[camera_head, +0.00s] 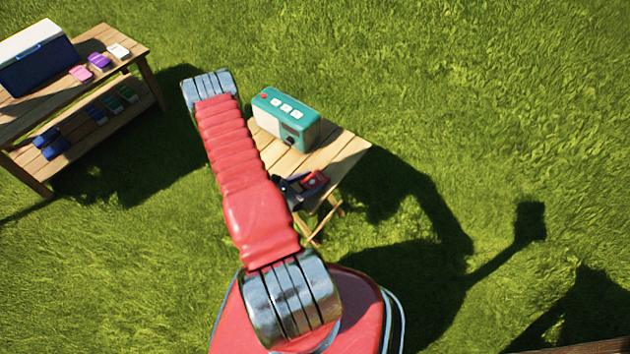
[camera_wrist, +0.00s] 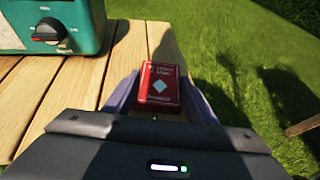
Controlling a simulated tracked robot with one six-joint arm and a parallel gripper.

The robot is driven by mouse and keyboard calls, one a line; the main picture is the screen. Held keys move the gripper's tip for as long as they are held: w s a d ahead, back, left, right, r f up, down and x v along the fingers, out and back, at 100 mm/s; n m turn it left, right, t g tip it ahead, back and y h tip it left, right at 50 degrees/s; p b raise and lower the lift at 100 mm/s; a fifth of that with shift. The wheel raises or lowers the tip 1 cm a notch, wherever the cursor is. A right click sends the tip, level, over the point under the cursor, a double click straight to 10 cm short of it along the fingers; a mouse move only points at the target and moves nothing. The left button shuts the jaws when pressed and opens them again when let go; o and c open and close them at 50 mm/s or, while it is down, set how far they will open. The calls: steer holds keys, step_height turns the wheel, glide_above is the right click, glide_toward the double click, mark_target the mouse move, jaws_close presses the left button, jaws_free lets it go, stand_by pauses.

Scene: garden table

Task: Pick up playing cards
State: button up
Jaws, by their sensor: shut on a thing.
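The playing cards (camera_wrist: 159,84) are a red box with a white diamond and pale lettering. In the wrist view the box sits between the two fingers of my gripper (camera_wrist: 161,92), which is shut on it. In the head view the red box (camera_head: 313,180) shows at the near right part of the small wooden table (camera_head: 340,150), with my dark gripper (camera_head: 306,186) at it. My red arm hides the left part of this table. I cannot tell whether the box touches the tabletop or is held just above it.
A teal and white radio (camera_head: 286,118) stands on the table behind the cards; its dial side (camera_wrist: 50,30) shows in the wrist view. At the upper left, a larger wooden table (camera_head: 125,42) holds a blue cooler (camera_head: 38,58) and several small coloured items. Open grass lies to the right.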

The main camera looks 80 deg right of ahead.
mark_target(311, 183)
steer(key=shift+r, duration=0.1)
steer(key=shift+r, duration=4.9)
